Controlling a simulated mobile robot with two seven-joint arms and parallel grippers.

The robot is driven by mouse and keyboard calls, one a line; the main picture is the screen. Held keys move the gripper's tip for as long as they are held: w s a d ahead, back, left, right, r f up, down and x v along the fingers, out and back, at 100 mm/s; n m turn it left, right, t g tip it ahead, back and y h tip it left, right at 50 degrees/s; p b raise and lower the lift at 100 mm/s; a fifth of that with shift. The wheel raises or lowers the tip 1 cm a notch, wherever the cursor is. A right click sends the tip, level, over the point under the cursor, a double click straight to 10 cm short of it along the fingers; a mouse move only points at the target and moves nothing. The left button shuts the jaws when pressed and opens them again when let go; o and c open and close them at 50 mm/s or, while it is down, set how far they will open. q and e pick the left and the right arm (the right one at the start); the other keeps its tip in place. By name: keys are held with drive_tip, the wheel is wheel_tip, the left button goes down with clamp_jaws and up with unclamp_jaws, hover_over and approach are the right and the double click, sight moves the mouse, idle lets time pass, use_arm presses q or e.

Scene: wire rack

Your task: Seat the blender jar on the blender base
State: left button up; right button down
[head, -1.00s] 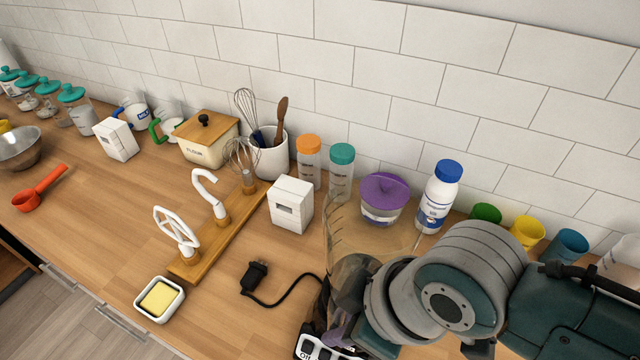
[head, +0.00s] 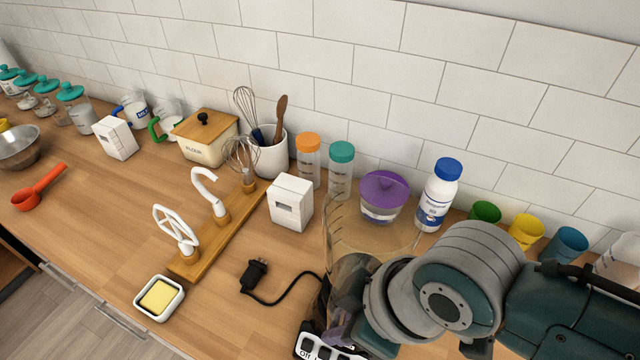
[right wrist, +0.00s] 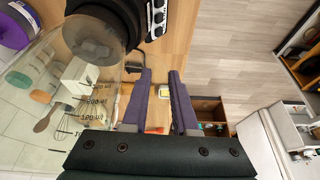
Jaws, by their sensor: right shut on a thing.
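The clear blender jar (head: 362,238) stands roughly upright at the lower middle of the head view, beside my right gripper. Its printed scale and clear wall also show in the right wrist view (right wrist: 62,98). My arm hides the joint between jar and base. My left gripper is not in view.
A black cord with plug (head: 256,273) lies left of the base. A white box (head: 291,203), a purple-lidded bowl (head: 382,198) and a blue-capped bottle (head: 438,195) stand behind.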

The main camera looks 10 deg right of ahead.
drive_tip(key=shift+w+f+b, duration=0.1)
drive_tip(key=shift+f+b, duration=0.5)
idle(0.3)
drive_tip(key=shift+f+b, duration=0.4)
drive_tip(key=shift+f, duration=0.2)
idle(0.3)
drive_tip(key=shift+f, duration=0.3)
idle(0.7)
drive_tip(key=c, duration=1)
unclamp_jaws()
drive_tip(key=shift+c, duration=0.2)
drive_tip(key=o, duration=0.4)
drive_tip(key=shift+o, duration=0.9)
drive_tip(key=shift+f, duration=0.2)
drive_tip(key=shift+o, duration=0.9)
